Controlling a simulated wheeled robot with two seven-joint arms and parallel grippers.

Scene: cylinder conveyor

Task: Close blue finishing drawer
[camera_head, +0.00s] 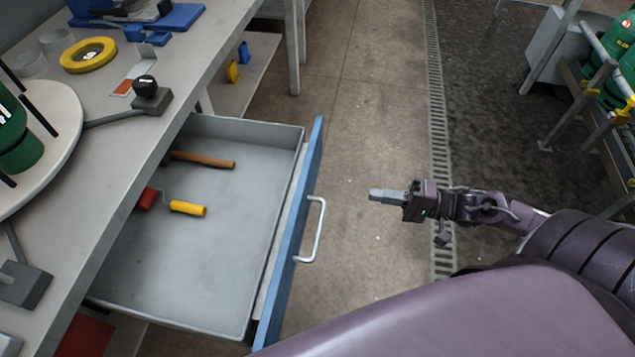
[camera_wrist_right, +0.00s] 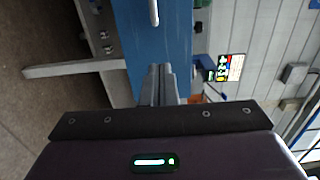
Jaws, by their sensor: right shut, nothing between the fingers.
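The blue-fronted drawer (camera_head: 293,240) stands pulled out from under the workbench on the left in the head view. Its metal bar handle (camera_head: 318,230) is on the outer face. Inside lie a wooden-handled tool (camera_head: 203,160) and a roller with a yellow handle (camera_head: 188,208). My right gripper (camera_head: 371,195) is shut and empty, to the right of the drawer front and apart from it. In the right wrist view the shut fingers (camera_wrist_right: 159,70) point toward the blue front (camera_wrist_right: 165,40), with part of the handle (camera_wrist_right: 153,12) at the top. My left gripper is out of view.
The workbench (camera_head: 185,85) holds a yellow tape ring (camera_head: 88,54), a black-knobbed device (camera_head: 147,92) and a round turntable (camera_head: 60,130) with a green cylinder (camera_head: 18,140). A conveyor frame (camera_head: 590,95) with green cylinders stands at the far right. The floor between is clear.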

